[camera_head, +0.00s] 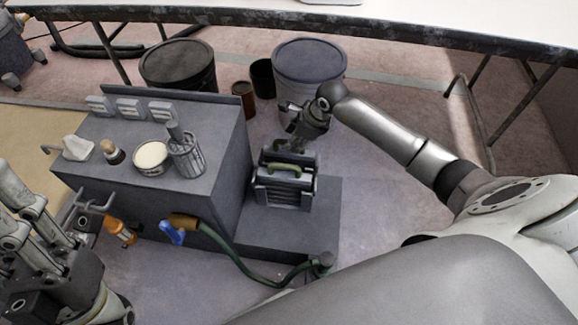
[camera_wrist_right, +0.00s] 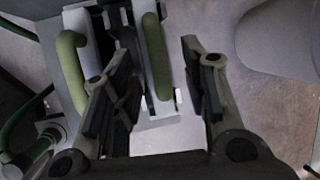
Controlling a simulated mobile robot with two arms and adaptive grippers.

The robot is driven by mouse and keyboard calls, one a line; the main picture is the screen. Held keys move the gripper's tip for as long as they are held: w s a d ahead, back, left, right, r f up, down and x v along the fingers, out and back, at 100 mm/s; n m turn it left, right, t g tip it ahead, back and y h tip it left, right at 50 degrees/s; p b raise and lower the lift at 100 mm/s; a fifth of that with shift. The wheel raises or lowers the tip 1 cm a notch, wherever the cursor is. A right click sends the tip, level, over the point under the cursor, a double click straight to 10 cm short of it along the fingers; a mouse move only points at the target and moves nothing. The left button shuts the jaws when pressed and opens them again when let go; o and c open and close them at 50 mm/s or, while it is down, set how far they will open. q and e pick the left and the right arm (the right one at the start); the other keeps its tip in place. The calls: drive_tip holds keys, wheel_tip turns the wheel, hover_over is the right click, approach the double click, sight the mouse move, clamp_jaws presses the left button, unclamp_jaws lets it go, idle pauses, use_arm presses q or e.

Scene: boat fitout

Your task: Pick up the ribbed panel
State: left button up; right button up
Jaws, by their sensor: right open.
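Two upright grey panels with green handles stand in a slotted rack (camera_head: 284,196) on a low grey step. I cannot tell for sure which is the ribbed panel; the nearer handled panel (camera_head: 285,172) has a broad arched green handle. My right gripper (camera_head: 290,140) is just above the rack, pointing down. In the right wrist view its open, empty fingers (camera_wrist_right: 160,90) stand on either side of one panel's green handle (camera_wrist_right: 153,60). The other green handle (camera_wrist_right: 70,65) lies to the left, outside the fingers.
A grey bench (camera_head: 215,205) stands left of the rack, carrying a white tub (camera_head: 150,157), a mesh cup (camera_head: 187,158) and other small items. Large buckets (camera_head: 310,68) stand behind. Floor right of the step is clear.

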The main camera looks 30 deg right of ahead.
drive_tip(key=b+x, duration=0.1)
drive_tip(key=x, duration=0.2)
drive_tip(key=shift+w+a+f, duration=0.1)
drive_tip(key=shift+f, duration=0.25)
drive_tip(key=shift+c, duration=0.5)
clamp_jaws()
drive_tip(key=shift+r, duration=0.1)
